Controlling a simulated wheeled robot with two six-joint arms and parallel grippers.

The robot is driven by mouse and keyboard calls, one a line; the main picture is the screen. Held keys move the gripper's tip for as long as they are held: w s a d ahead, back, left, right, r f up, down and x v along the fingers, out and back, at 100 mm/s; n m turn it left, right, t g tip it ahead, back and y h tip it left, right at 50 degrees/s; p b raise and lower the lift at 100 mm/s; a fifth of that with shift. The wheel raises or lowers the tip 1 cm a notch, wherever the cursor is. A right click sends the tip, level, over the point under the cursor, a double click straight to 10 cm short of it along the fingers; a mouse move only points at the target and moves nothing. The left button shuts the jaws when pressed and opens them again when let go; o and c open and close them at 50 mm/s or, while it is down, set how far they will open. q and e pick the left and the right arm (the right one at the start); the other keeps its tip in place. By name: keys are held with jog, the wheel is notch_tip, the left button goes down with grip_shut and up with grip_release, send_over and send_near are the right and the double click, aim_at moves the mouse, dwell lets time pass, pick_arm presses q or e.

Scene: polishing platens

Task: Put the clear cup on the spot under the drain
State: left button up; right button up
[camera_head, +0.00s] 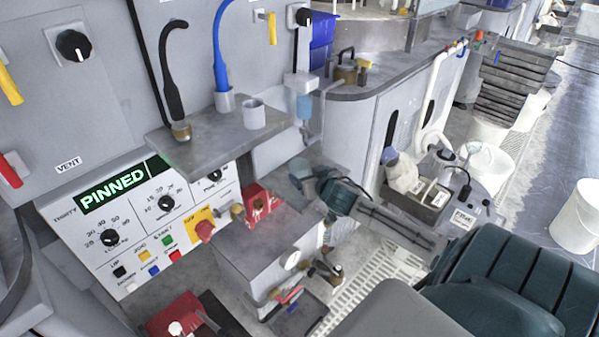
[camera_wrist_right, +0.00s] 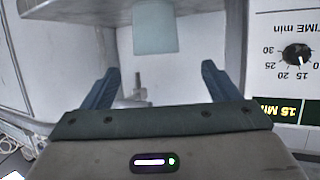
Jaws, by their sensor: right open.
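In the right wrist view, which is upside down, a pale translucent blue cup (camera_wrist_right: 155,28) stands at a grey ledge. My right gripper (camera_wrist_right: 160,82) is open, and the cup shows past the gap between its fingers, apart from them. In the head view the right gripper (camera_head: 312,178) is over the grey block below the drain unit. The drain unit, with a clear bluish bowl (camera_head: 305,107), hangs at the right end of the wall shelf. The exact spot under it is hard to make out behind the gripper. My left gripper is not in view.
The grey shelf (camera_head: 195,143) carries a small grey cup (camera_head: 253,113) and hoses in holders. A red box (camera_head: 257,203) sits on the grey block (camera_head: 255,250). A control panel (camera_head: 125,230) is to the left. A tray of bottles (camera_head: 415,195) stands to the right.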

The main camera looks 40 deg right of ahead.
aim_at(296, 162)
jog(key=x, duration=0.5)
jog(key=shift+w+d+r, duration=0.2)
jog(key=shift+w+d, duration=0.05)
jog(key=shift+w, duration=0.2)
jog(key=x, duration=0.3)
jog(key=p+x, duration=0.1)
jog(key=x, duration=0.1)
jog(key=shift+s+d+f, duration=0.1)
jog(key=shift+d+f, duration=0.05)
jog(key=shift+f, duration=0.15)
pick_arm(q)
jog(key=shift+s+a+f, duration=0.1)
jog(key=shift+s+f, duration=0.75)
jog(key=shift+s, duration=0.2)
pick_arm(e)
jog(key=c, duration=1.1)
jog(key=shift+o, duration=0.2)
jog(key=shift+r, duration=0.1)
